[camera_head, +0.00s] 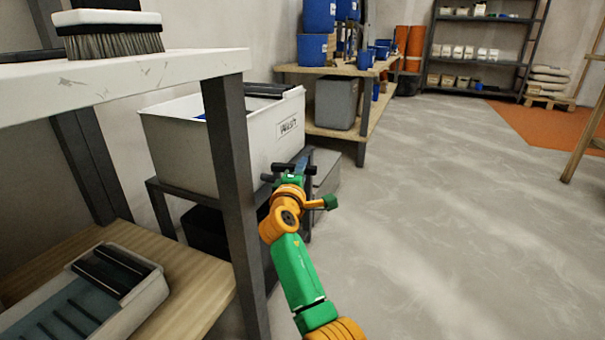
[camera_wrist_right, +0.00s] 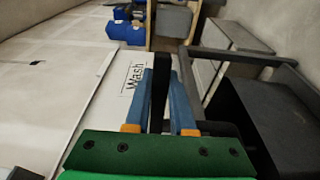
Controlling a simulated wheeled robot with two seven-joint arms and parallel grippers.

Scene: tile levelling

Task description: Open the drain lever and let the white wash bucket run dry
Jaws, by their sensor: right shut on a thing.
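The white wash bucket (camera_head: 185,150) sits on a dark metal stand beside the wall, with a "Wash" label on its front. Its white wall also shows in the right wrist view (camera_wrist_right: 88,90). My right gripper (camera_head: 301,166) is at the bucket's front lower edge. In the wrist view, its blue fingers (camera_wrist_right: 161,80) are shut on a black bar, which appears to be the drain lever (camera_wrist_right: 160,75). Whether water is flowing, and the water level inside, cannot be seen. My left gripper is not in view.
A dark container (camera_head: 205,232) stands under the bucket and shows in the wrist view (camera_wrist_right: 275,115). A white-topped table (camera_head: 190,68) with a brush (camera_head: 110,40) and a lower-shelf tray (camera_head: 150,290) is close at left. The grey floor at right is clear.

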